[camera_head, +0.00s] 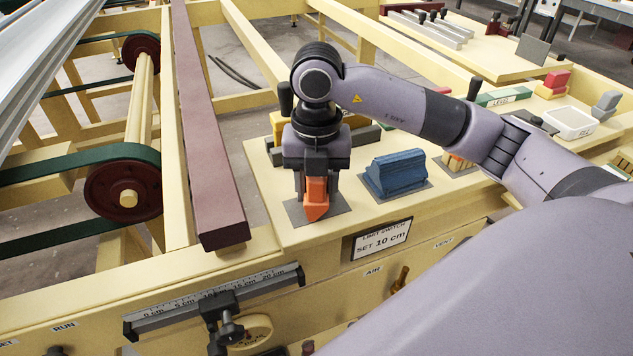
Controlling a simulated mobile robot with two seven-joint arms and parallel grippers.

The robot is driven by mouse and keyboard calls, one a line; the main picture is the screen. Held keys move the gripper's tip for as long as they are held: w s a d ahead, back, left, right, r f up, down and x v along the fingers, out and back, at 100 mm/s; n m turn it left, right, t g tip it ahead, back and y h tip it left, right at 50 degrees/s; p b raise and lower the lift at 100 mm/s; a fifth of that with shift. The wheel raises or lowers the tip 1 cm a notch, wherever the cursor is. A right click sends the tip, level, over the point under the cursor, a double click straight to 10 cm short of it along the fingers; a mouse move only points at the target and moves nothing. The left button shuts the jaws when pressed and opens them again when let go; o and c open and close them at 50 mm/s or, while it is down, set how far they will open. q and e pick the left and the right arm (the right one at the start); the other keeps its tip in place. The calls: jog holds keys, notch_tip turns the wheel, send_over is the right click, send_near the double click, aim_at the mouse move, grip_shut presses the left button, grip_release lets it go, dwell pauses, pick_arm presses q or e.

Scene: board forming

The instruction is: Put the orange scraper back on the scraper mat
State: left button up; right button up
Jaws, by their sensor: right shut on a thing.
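The orange scraper (316,199) stands upright over a dark grey mat (337,205) near the front left of the cream worktop. My right gripper (316,178) points down and is shut on the upper part of the orange scraper, hiding much of it. The scraper's lower end is at the mat; I cannot tell for sure whether it touches. My left gripper is not in the picture.
A blue block-shaped tool (397,174) sits on its own grey mat to the right. A white tray (570,122), a green level (503,96) and red blocks (556,80) lie farther right. A dark red beam (205,130) runs along the left.

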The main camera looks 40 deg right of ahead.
jog(key=shift+f, duration=0.35)
dwell(0.3)
jog(key=o, duration=1.5)
jog(key=shift+r, duration=0.1)
jog(key=shift+r, duration=3.55)
jog(key=shift+s+f, duration=0.1)
